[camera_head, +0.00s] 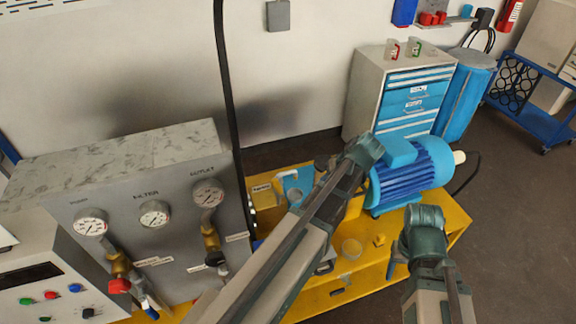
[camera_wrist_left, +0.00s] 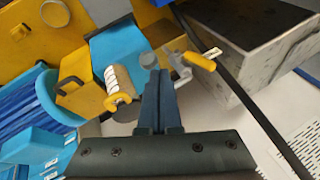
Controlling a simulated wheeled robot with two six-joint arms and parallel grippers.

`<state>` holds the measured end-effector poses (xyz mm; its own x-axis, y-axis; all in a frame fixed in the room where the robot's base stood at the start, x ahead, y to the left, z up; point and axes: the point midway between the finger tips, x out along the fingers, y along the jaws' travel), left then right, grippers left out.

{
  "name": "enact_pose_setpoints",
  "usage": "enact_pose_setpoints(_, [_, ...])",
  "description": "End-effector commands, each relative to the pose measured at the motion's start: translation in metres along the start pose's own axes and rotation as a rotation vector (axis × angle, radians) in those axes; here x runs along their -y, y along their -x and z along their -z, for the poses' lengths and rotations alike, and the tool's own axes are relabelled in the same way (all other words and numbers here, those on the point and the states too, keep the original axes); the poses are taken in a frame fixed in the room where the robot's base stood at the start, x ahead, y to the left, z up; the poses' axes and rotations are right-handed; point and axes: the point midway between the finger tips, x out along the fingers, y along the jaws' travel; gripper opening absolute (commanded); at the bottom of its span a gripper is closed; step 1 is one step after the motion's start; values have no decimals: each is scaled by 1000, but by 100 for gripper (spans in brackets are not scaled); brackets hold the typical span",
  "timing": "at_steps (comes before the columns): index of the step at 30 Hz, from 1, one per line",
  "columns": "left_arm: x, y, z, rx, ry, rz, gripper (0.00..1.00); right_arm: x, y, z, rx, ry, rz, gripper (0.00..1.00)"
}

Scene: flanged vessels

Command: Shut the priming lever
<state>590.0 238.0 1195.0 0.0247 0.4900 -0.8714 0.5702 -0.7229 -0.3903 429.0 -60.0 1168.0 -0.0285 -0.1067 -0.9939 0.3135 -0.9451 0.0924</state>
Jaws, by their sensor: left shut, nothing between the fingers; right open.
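In the left wrist view a lever with a yellow grip (camera_wrist_left: 200,62) and a white tag sticks out from grey metal fittings, just right of my left gripper (camera_wrist_left: 155,80); it appears to be the priming lever. My left gripper is shut and empty, its fingertips close to the fittings; I cannot tell whether they touch. A white ribbed cylinder with a yellow collar (camera_wrist_left: 122,99) lies left of the fingers. In the head view my left arm hides the lever and left gripper. My right gripper (camera_head: 392,264) is open and empty at the yellow bench's right front, away from the lever.
A yellow bench (camera_head: 335,298) carries a blue motor (camera_head: 410,178). The grey gauge panel (camera_head: 150,215) stands left, and a black upright pole (camera_head: 229,90) rises beside it. A drawer cabinet (camera_head: 400,85) stands behind. The floor at right is clear.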

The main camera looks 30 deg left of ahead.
Motion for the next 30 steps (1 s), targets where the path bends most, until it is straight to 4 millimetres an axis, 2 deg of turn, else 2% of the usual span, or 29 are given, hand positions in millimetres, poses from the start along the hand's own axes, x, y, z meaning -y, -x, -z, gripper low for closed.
enact_pose_setpoints(1, [11, 12, 20, -9, 49, 20, 0, -2, 18, -1, 0, -1, 0, 59])
enact_pose_setpoints(4, [23, 14, 38, -26, 117, 49, 0, -2, 26, -2, 1, -2, 1, 59])
enact_pose_setpoints(8, [30, 14, 47, -36, 158, 64, 0, -3, 29, -2, 1, -3, 1, 59])
enact_pose_setpoints(13, [30, 10, 46, -38, 164, 67, 0, -2, 25, -2, 1, -3, 1, 59])
enact_pose_setpoints(17, [29, -2, 45, -37, 163, 66, 0, -1, 14, -1, 0, 1, 0, 59])
enact_pose_setpoints(30, [33, -74, 47, -37, 162, 65, 0, 4, -46, 3, -2, 2, 0, 59])
